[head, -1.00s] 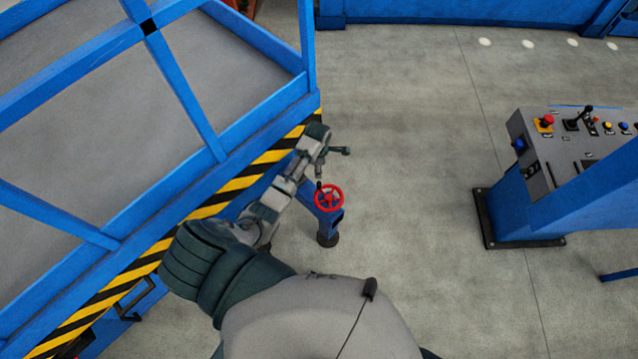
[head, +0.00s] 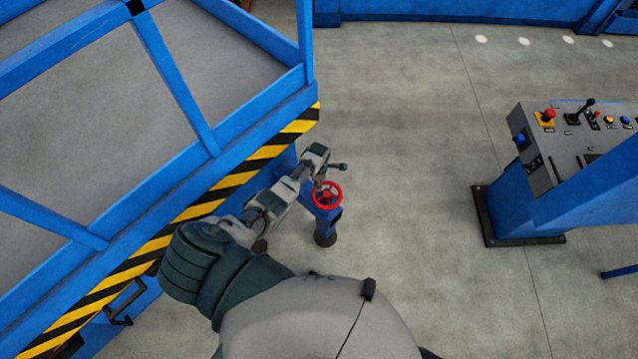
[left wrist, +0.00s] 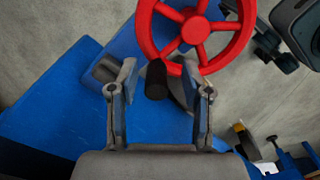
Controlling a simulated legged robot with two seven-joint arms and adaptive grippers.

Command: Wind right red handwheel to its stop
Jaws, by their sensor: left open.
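The red handwheel (head: 327,195) sits on top of a short blue stand (head: 325,225) beside the striped platform. In the left wrist view the handwheel (left wrist: 195,28) fills the top, with its spokes and hub showing. Its black crank handle (left wrist: 156,80) stands between the two fingers of my left gripper (left wrist: 160,90). The fingers are open, with gaps visible beside the handle. In the head view my left gripper (head: 320,181) is small and partly hidden at the wheel's upper left edge. My right gripper is not in view.
A blue platform with railings and a yellow-black striped edge (head: 235,180) lies close on the left. A control console (head: 570,140) with buttons and a joystick stands at the right. Grey floor (head: 420,150) between them is clear.

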